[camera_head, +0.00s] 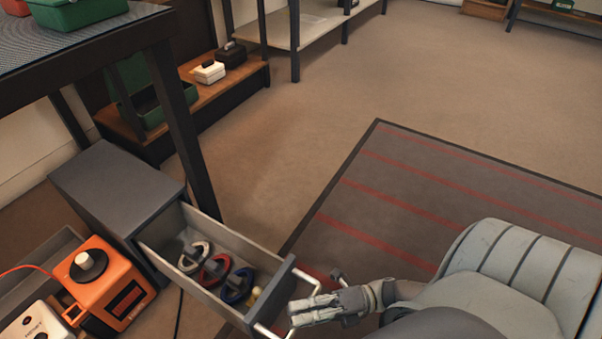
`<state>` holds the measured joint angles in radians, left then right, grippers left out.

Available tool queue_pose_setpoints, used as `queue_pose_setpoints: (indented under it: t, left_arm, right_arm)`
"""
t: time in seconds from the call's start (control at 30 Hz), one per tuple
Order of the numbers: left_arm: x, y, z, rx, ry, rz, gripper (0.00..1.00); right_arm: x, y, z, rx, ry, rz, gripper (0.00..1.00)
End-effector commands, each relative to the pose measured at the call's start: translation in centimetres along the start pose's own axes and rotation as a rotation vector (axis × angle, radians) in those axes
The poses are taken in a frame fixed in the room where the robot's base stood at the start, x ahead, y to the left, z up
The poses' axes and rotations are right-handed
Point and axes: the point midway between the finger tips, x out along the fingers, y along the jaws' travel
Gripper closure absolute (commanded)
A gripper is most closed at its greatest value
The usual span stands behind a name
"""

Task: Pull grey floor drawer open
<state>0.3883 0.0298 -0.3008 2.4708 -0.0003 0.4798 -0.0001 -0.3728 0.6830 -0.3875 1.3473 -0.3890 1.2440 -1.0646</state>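The grey floor drawer (215,243) stands pulled out of its grey cabinet (117,187) at the lower left. Inside it lie a white-grey, a red and a blue ring-shaped tool, and a small yellowish item near the front. A pale bar handle (313,281) sticks out from the drawer's dark front. My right gripper (296,314) is at this handle, its fingers close together across the bar, and it looks shut on it. The fingers hide part of the bar. My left gripper is not in view.
An orange device (107,284) and a white device (38,325) stand left of the drawer. A dark table leg (190,140) rises right behind the cabinet. A grey mat with red stripes (400,200) covers the floor to the right, which is clear beyond my arm.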

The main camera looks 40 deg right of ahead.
Motion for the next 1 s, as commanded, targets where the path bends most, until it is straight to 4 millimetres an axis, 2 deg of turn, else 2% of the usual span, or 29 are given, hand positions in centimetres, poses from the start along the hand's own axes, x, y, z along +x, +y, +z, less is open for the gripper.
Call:
queue_pose_setpoints:
  t: [0.03,0.1,0.13,0.4,0.53,0.67,1.0]
  left_arm:
    - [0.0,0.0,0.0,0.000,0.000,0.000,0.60]
    - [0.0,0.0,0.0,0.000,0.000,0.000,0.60]
    - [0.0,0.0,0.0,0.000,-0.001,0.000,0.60]
    - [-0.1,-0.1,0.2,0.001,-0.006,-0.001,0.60]
    - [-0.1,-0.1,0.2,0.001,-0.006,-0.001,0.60]
    - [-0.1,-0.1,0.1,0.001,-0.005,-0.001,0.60]
    - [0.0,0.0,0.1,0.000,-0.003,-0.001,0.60]
  right_arm:
    - [0.0,0.0,0.0,0.000,0.000,-0.001,0.73]
    - [0.0,0.0,0.0,0.000,0.000,0.000,0.64]
    - [0.0,0.0,0.0,0.000,0.000,0.000,0.63]
    - [0.0,0.0,0.0,0.000,0.001,0.001,0.63]
    - [-0.8,0.0,0.0,0.000,0.001,-0.001,0.63]
    - [-2.9,-0.1,-0.1,0.001,0.001,-0.004,0.63]
    - [-10.0,0.0,0.0,0.000,-0.001,-0.002,0.63]
